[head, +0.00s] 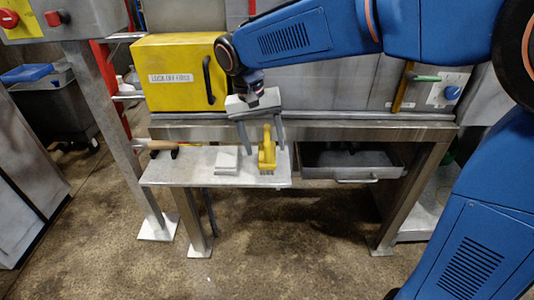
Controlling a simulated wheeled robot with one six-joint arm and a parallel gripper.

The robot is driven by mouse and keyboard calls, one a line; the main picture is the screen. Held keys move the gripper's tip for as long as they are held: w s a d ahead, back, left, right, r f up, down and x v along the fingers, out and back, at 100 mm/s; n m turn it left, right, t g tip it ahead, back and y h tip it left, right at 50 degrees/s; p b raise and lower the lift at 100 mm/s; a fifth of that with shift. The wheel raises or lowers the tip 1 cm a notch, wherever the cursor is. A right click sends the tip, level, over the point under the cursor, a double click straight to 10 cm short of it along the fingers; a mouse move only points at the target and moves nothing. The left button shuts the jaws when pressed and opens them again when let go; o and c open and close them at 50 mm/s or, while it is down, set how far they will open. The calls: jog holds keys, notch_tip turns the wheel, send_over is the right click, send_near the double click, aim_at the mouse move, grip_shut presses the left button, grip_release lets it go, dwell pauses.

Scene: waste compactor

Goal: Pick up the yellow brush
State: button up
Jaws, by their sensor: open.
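The yellow brush (267,152) stands on the grey shelf (210,178) in front of the bench, with its light bristle end toward the shelf's front edge. My gripper (262,146) is above and around it in the picture, pointing down. Its two grey fingers are spread, one to the left of the brush and one to the right. The fingers look apart from the brush, with nothing held. I cannot tell exactly how far down the fingertips reach.
A light block (226,160) lies left of the brush. A wooden-handled tool (160,145) rests at the shelf's left end. A yellow box (178,75) labelled "LOCK OFF FIRST" stands behind. An open metal drawer (352,165) is to the right.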

jog(key=shift+d+f, duration=0.15)
jog(key=shift+f, duration=0.45)
jog(key=c, duration=1.3)
notch_tip(320, 180, up, 10)
jog(key=shift+r, duration=0.1)
jog(key=shift+o, duration=1.4)
